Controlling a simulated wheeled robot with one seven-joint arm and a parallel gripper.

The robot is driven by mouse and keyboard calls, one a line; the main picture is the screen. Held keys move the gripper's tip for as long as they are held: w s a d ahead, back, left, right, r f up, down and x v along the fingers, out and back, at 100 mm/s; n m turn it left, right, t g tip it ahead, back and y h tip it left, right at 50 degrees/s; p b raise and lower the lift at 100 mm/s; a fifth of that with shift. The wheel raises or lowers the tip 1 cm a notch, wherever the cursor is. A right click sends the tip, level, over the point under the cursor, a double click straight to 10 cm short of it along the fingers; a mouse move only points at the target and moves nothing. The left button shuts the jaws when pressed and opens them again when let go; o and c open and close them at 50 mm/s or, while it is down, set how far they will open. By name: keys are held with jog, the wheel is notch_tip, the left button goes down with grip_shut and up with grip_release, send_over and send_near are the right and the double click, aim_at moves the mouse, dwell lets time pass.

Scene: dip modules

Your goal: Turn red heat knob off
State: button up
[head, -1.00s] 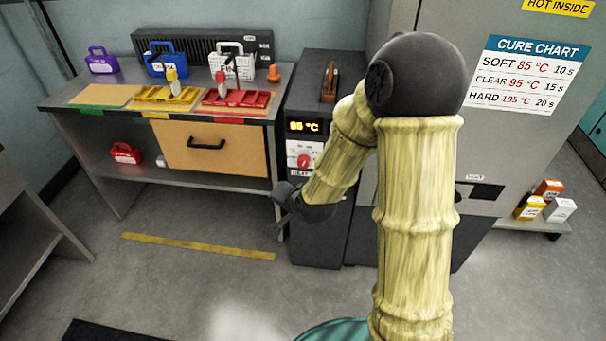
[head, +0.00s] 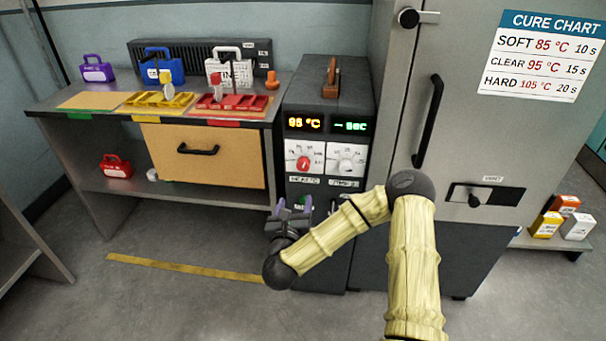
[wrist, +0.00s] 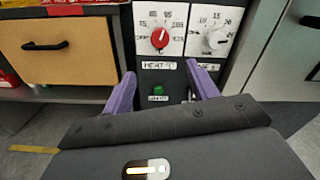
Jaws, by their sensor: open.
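The red heat knob (head: 304,162) sits on a white dial plate at the left of the dark control unit's front, below an amber display reading 95 °C. In the wrist view the red knob (wrist: 159,38) is ahead, with a label reading HEAT under it; its exact setting is too small to read. My gripper (head: 293,206) is below and a little left of the knob, apart from it. In the wrist view its two purple fingers (wrist: 164,88) are spread with nothing between them, and the knob lies beyond and above the fingertips.
A white timer knob (head: 346,165) is right of the red one, under a green display. A small green button (wrist: 158,90) is below the knobs. A workbench (head: 95,132) with a drawer and trays stands left. A tall grey cabinet (head: 465,140) stands right. The floor in front is clear.

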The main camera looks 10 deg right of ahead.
aim_at(303, 167)
jog(key=shift+r, duration=0.1)
jog(key=p+x, duration=0.1)
jog(key=x, duration=1.6)
jog(key=shift+w, duration=0.2)
jog(key=c, duration=1)
